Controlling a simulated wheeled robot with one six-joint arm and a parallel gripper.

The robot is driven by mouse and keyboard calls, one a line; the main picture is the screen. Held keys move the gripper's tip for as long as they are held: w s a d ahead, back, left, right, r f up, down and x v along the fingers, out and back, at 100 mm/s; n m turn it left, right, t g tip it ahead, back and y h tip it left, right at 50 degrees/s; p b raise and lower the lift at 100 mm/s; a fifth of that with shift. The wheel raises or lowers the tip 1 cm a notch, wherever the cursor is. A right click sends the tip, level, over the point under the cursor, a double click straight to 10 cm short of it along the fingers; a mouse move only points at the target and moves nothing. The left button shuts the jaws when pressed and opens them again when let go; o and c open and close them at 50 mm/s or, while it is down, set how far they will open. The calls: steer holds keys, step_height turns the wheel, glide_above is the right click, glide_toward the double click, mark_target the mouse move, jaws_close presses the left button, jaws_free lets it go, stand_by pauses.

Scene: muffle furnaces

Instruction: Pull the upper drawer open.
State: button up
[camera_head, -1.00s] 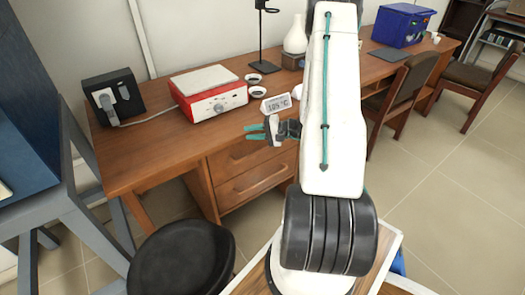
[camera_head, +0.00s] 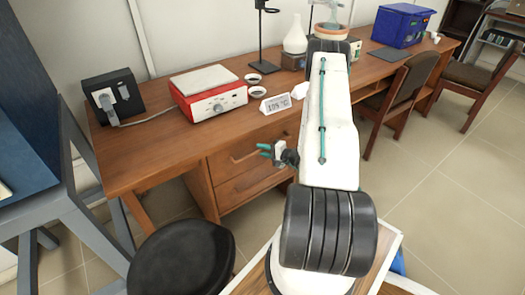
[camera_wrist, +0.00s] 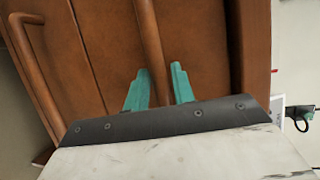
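The desk's upper drawer (camera_head: 223,163) appears closed, its front level with the lower drawer (camera_head: 240,187). Its brown bar handle (camera_head: 245,155) runs across the front. My gripper (camera_head: 264,151) is just in front of this drawer, near the right end of the handle. In the wrist view my teal fingers (camera_wrist: 158,88) are apart, with the upper handle (camera_wrist: 149,35) running between them. Whether either finger touches the bar I cannot tell. The lower drawer's handle (camera_wrist: 38,70) is at the left of the wrist view, clear of the fingers.
A black stool (camera_head: 180,258) stands in front at the left. Chairs stand at the right.

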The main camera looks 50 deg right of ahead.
steer(key=shift+w, duration=0.25)
jaws_close()
steer(key=shift+s+a, duration=0.1)
steer(key=shift+s, duration=0.05)
steer(key=s+a, duration=0.3)
steer(key=s, duration=1.2)
steer(key=s+a, duration=0.4)
steer(key=s, duration=1.1)
steer(key=shift+s, duration=0.15)
jaws_free()
